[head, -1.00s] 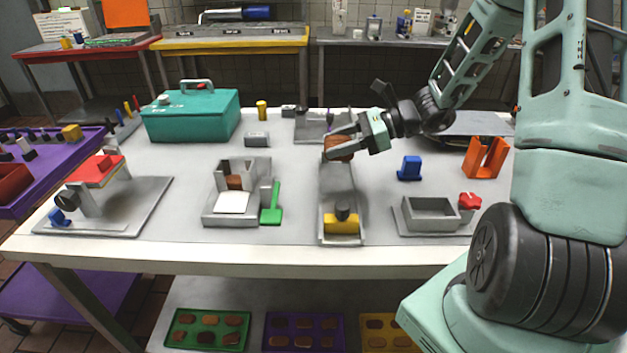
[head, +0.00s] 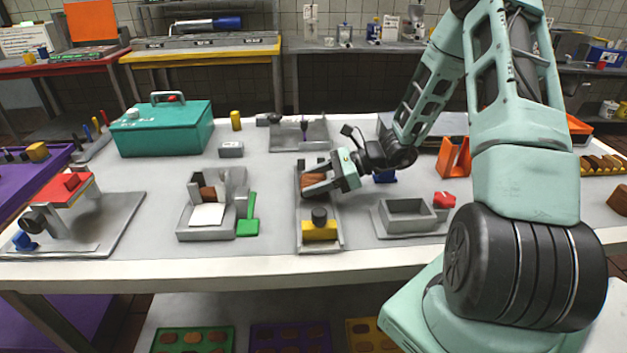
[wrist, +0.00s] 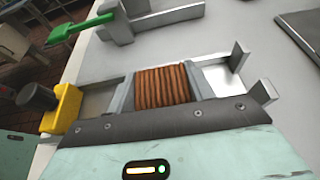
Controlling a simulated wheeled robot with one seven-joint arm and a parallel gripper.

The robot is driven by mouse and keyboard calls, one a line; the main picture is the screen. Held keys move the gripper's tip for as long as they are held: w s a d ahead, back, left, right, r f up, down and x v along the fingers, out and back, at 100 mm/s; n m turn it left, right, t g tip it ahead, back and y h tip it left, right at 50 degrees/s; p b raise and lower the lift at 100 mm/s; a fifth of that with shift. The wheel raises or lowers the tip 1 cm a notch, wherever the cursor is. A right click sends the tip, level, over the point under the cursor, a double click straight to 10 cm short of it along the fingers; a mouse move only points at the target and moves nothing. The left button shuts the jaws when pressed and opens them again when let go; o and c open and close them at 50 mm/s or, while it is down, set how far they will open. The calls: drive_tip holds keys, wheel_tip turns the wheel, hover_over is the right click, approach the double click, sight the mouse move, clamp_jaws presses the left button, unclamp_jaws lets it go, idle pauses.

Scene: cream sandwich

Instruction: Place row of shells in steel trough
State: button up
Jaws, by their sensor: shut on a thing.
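The row of brown shells (wrist: 161,86) stands face to face between my gripper's two grey fingers, clearly seen in the wrist view. My gripper (head: 317,182) is shut on the row. In the head view the shells (head: 312,184) are partly hidden by a finger. The steel trough (head: 321,210) is a long grey channel on the table, with a yellow block and dark knob (head: 319,228) at its near end. The gripper and row are over the trough's far part, between its side walls or just above them. I cannot tell whether the shells touch its floor.
A grey fixture with a white pad (head: 207,214) and a green handle (head: 247,227) stand left of the trough. A grey open box (head: 407,216) with a red knob stands right. An orange holder (head: 453,157) is behind it. A teal toolbox (head: 162,127) stands back left.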

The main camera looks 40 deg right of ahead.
drive_tip(key=o, duration=1)
drive_tip(key=shift+c, duration=0.2)
drive_tip(key=v, duration=1.2)
drive_tip(key=shift+s, duration=0.1)
